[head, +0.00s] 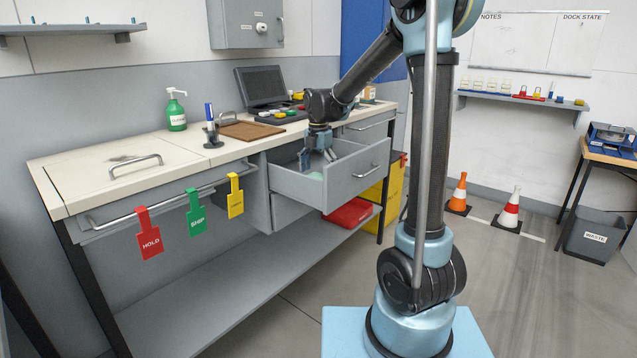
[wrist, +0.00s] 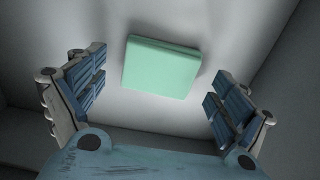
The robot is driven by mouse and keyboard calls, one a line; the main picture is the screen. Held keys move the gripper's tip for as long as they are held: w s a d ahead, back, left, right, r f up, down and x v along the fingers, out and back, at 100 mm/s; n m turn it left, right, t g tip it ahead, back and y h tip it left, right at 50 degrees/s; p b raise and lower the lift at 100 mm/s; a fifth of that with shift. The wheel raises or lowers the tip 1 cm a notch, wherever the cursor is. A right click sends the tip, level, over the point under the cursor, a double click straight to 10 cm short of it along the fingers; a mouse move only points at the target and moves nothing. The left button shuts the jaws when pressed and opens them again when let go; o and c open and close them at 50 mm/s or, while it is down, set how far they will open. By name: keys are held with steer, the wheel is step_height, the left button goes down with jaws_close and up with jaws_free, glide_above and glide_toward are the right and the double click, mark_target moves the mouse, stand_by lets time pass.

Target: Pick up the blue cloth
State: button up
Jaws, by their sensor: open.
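A mint-green folded, cloth-like block (wrist: 161,67) lies flat on the floor of the open drawer (head: 350,184). It looks green rather than blue, and no plainly blue cloth shows in either view. In the head view only a small pale-green part (head: 316,175) shows over the drawer's front. My gripper (head: 319,158) is inside the drawer, pointing down, open and empty. In the wrist view its two padded fingers stand wide apart to the left and right of the green block, not touching it. The exact height above it is hard to tell.
Drawer walls close in around my gripper. The workbench (head: 90,170) above holds a brown board (head: 252,130), a green pump bottle (head: 176,112), a marker stand (head: 212,138) and a dark laptop-like case (head: 262,86). HOLD (head: 149,240), SHIP and yellow tags hang from the front rail.

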mark_target(318, 176)
steer(key=shift+f, duration=0.55)
steer(key=shift+c, duration=0.4)
steer(key=c, duration=1)
steer(key=shift+c, duration=0.2)
step_height(318, 176, up, 10)
